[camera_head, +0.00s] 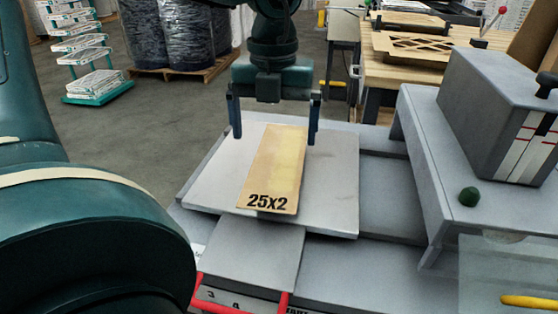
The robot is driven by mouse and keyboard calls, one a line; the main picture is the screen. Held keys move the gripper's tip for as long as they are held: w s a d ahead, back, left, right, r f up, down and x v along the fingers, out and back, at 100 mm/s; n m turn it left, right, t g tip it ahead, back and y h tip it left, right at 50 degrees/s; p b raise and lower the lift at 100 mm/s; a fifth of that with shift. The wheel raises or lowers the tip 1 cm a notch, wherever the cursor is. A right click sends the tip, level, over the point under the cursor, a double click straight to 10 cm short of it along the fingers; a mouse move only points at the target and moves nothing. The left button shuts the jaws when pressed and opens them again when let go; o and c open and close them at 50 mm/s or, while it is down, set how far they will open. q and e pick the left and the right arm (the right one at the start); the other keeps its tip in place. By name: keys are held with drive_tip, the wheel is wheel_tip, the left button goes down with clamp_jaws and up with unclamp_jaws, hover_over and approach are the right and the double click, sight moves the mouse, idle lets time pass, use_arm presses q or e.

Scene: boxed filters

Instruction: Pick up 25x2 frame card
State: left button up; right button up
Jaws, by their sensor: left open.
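The 25x2 frame card (273,170) is a flat tan rectangle with black "25x2" print at its near end. It lies on a light grey plate (330,196) in the middle of the head view. My left gripper (275,135) is open, pointing down, with its two dark blue fingers apart at the far end of the card. One finger is to the left of the card and the other is to its right. I cannot tell whether the fingertips touch the plate. My right gripper is not in view.
A grey box-shaped machine (490,105) stands on a raised grey stand (425,150) at the right, with a green knob (469,196) nearby. Red bars (283,302) show at the bottom. Behind are wooden benches (420,68) and wrapped drums (185,35) on a pallet.

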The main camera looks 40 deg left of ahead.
sight(277, 166)
use_arm(q)
drive_tip(key=f, duration=0.5)
drive_tip(key=shift+w+d+f, duration=0.1)
drive_tip(key=shift+d+f, duration=0.05)
drive_tip(key=shift+d, duration=0.1)
drive_tip(key=shift+c, duration=0.6)
drive_tip(key=c, duration=0.8)
